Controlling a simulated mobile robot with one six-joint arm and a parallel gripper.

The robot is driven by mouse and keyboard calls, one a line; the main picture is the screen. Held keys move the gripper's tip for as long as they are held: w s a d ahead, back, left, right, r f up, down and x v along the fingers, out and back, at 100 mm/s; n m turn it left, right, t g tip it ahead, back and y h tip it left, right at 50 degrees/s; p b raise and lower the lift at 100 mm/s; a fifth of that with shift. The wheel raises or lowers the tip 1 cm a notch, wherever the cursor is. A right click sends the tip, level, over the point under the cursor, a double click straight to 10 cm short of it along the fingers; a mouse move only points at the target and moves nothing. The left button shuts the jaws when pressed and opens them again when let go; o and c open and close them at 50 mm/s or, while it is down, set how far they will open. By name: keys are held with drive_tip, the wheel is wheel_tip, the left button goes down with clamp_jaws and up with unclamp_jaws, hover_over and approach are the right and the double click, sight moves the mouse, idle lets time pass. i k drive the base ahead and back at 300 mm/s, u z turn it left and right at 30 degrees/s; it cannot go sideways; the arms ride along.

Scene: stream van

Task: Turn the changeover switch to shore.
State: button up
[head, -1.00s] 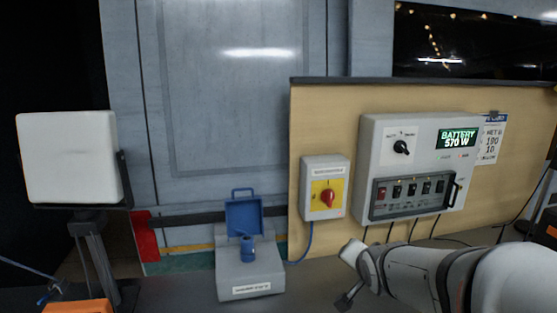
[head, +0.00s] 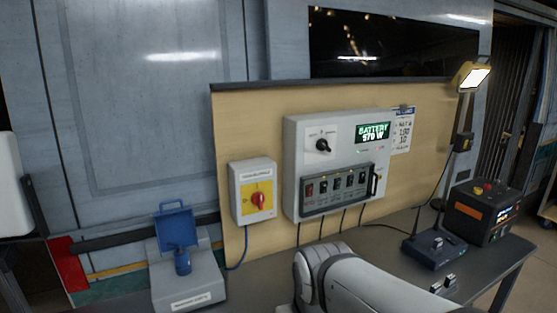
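A black rotary knob (head: 323,145) sits at the upper left of a grey power panel (head: 345,128) on the wooden board. Small labels stand above it, too small to read, and its pointer seems turned to the upper left. The panel's green display (head: 373,132) reads BATTERY 570 W. A separate grey box (head: 237,198) to the left carries a red rotary handle (head: 258,200) on a yellow plate. My white arm reaches in at the bottom, below the panel and apart from it. My gripper is not visible.
Below the knob is a row of breakers (head: 338,187) behind a framed cover with a black handle. A grey inlet box with an open blue lid (head: 176,229) stands left. A dark power unit (head: 482,213) and a work lamp (head: 473,77) stand right on the bench (head: 500,265).

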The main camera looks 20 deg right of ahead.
sight(321, 145)
drive_tip(key=u, duration=0.4)
drive_tip(key=k, duration=1.35)
drive_tip(key=z, duration=0.55)
drive_tip(key=i, duration=1)
drive_tip(key=z, duration=0.05)
